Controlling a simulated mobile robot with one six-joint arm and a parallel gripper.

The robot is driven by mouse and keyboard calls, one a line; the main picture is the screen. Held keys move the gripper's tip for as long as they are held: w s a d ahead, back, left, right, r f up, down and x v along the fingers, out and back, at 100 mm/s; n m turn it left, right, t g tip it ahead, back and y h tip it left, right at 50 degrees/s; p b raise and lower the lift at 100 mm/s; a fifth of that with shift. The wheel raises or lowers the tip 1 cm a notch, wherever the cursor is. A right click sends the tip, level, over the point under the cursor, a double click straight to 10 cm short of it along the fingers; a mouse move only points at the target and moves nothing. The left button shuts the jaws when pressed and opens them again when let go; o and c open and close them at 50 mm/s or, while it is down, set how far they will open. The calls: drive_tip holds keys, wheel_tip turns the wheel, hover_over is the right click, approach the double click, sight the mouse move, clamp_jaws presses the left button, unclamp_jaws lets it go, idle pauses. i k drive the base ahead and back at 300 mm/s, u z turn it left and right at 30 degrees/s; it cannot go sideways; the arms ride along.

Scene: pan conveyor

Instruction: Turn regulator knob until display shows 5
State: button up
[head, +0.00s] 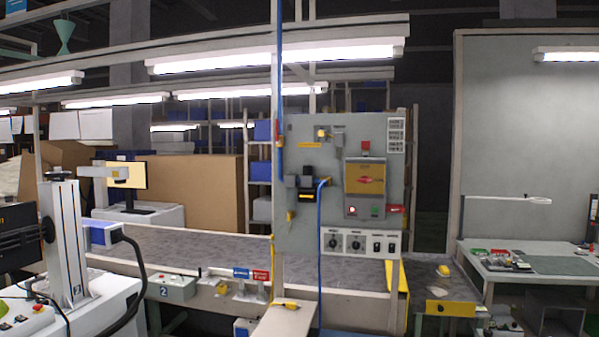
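A grey control panel (300,150) stands upright at the middle right of the head view. On its lower white strip are two black round knobs, a left knob (332,243) and a right knob (355,244). I cannot tell which one is the regulator knob, and their labels are too small to read. Above them is a box with a yellow front (365,178), and a small green light and a red one sit below it. I cannot make out a display number. My gripper is not in view.
A long grey worktop (215,245) runs behind the panel. A small beige shelf (283,321) juts out below it, and a blue hose (319,235) hangs in front. A white machine with a column (68,235) stands at left. A table (490,262) stands at right.

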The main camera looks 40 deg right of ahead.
sight(307, 170)
drive_tip(key=u, duration=0.3)
drive_tip(key=i, duration=2.2)
drive_tip(key=z, duration=0.45)
